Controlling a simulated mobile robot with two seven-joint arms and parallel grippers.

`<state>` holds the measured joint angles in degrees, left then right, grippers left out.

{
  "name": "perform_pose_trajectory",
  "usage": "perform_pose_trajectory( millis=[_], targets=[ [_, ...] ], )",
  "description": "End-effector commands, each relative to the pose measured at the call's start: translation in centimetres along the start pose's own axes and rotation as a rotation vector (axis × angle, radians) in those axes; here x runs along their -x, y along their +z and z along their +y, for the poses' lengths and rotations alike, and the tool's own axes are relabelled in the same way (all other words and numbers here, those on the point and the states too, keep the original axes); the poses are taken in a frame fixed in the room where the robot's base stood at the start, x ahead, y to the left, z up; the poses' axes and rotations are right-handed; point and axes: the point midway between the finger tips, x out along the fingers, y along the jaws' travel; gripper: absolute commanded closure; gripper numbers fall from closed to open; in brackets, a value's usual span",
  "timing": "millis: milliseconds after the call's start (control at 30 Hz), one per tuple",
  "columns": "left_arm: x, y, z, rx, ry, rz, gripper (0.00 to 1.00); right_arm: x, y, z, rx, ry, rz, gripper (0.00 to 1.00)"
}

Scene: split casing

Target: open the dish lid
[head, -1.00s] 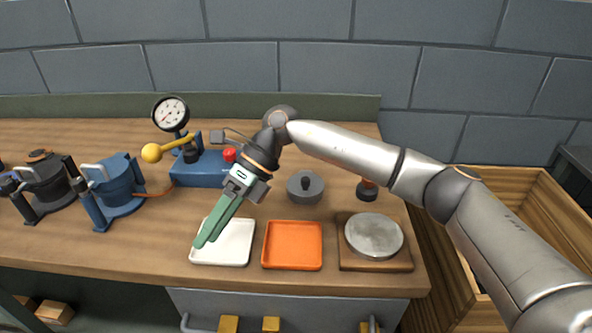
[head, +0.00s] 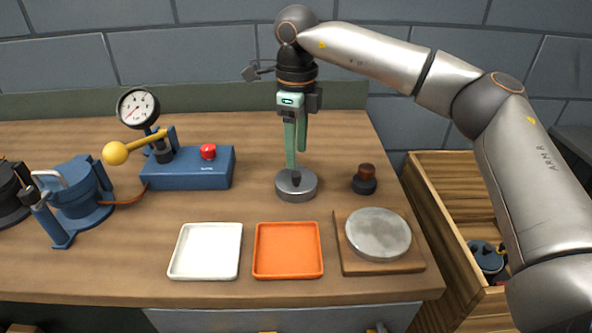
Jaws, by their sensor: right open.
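A small round grey metal dish (head: 289,191) stands on the bench, with its lid on and a dark knob (head: 296,176) at the middle of the top. My right gripper (head: 296,162) points straight down over it, with green fingers. It is open, and its fingertips are at or just above the knob. One finger partly covers the other, and I cannot tell whether they touch the knob. My left gripper is not in view.
A white tray (head: 206,251), an orange tray (head: 288,251) and a metal disc (head: 378,234) on a wooden board lie in front. A dark knob-like piece (head: 364,181) stands right of the dish. A blue gauge press (head: 188,169) stands left. A wooden crate (head: 440,215) is at right.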

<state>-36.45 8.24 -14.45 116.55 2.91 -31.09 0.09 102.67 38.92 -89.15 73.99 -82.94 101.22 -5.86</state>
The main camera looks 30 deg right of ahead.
Motion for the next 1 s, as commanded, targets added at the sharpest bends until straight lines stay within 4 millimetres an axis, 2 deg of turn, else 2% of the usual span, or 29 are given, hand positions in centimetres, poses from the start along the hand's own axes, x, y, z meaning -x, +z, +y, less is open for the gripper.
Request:
perform_pose_trajectory(
  millis=[33, 100, 300, 700, 1000],
  targets=[
    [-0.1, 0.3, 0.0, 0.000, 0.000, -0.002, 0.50, -1.3, -0.1, 0.0, -0.001, 0.001, 0.002, 0.43],
    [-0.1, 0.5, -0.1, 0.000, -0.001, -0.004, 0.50, -2.5, -0.1, 0.0, -0.001, 0.002, 0.001, 0.43],
    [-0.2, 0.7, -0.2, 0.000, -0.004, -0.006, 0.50, -4.8, 0.0, 0.1, -0.001, 0.002, 0.000, 0.43],
    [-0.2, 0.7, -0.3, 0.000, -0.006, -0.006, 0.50, -5.3, 0.0, 0.0, -0.001, 0.001, -0.002, 0.44],
    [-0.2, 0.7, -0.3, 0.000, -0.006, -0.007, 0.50, -5.3, 0.0, 0.0, -0.001, 0.001, -0.002, 0.78]
  ],
)
